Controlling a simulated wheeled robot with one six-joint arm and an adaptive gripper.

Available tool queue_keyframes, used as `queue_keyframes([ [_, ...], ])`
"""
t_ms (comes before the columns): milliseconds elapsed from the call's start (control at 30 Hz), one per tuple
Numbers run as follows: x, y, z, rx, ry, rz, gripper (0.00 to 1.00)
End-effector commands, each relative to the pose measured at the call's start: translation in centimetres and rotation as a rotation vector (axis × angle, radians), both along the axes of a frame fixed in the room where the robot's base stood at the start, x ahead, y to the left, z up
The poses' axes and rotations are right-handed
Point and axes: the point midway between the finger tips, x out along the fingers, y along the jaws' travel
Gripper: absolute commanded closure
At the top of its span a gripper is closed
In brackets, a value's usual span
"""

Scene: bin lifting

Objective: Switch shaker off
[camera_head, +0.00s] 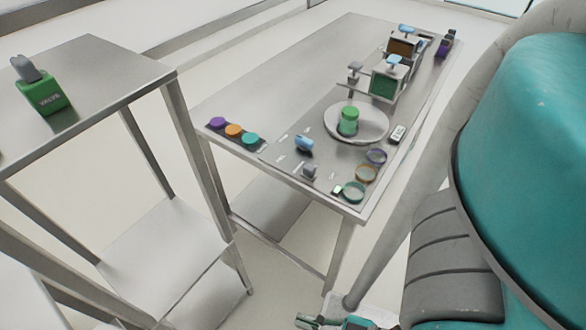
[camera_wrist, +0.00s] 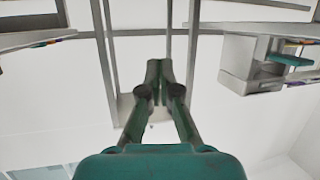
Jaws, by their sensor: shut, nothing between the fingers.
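A round pale plate (camera_head: 367,127) with a green cylinder (camera_head: 348,121) upright on it sits on the long metal table (camera_head: 290,80); it may be the shaker, but I cannot tell for sure. A small blue part (camera_head: 304,143) and a grey part (camera_head: 309,171), perhaps switches, are on the tabletop in front of it. Their settings are too small to read. My gripper (camera_head: 303,321) shows at the bottom edge of the head view, low and well away from the table. In the wrist view my gripper (camera_wrist: 158,74) is shut and empty.
Purple, orange and teal round pieces (camera_head: 234,131) line the table's left end. Several coloured rings (camera_head: 366,174) lie along the near edge. Boxes with blue tops (camera_head: 388,83) stand further back. A green block with a grey handle (camera_head: 42,92) stands on a separate left table (camera_head: 105,75).

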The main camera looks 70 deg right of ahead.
Motion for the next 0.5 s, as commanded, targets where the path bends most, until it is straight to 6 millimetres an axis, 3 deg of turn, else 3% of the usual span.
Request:
queue_keyframes([
  [267,3.9,-1.3,-8.0,-0.257,0.171,0.039,1.0],
  [500,8.2,-5.4,-14.3,-0.541,0.364,-0.001,1.0],
])
